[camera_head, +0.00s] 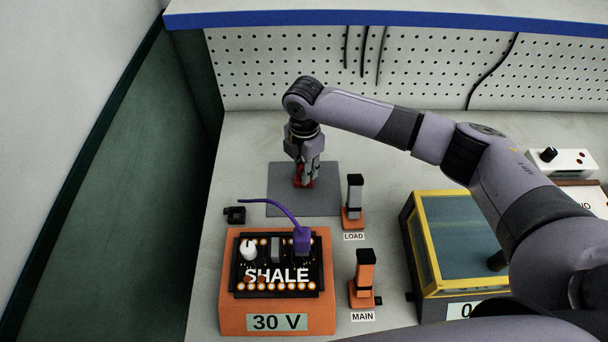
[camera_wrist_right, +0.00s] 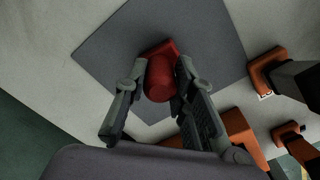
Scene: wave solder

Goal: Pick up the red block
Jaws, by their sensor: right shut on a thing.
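The red block (camera_wrist_right: 160,82) is between the fingers of my right gripper (camera_wrist_right: 152,95) in the right wrist view. It has a rounded upper part and a wider base. In the head view my right gripper (camera_head: 305,180) points down over the grey mat (camera_head: 285,206), with a little of the red block (camera_head: 308,183) showing at its fingertips. The gripper is shut on the block. The block is at or very near the mat; I cannot tell whether it touches. My left gripper is not in view.
An orange 30 V box (camera_head: 230,302) with a SHALE board (camera_head: 277,280) and purple plug (camera_head: 301,238) stands in front of the mat. The LOAD switch (camera_head: 354,195) and MAIN switch (camera_head: 364,275) stand to the right, before a yellow-framed box (camera_head: 416,240). A pegboard (camera_head: 270,60) closes the back.

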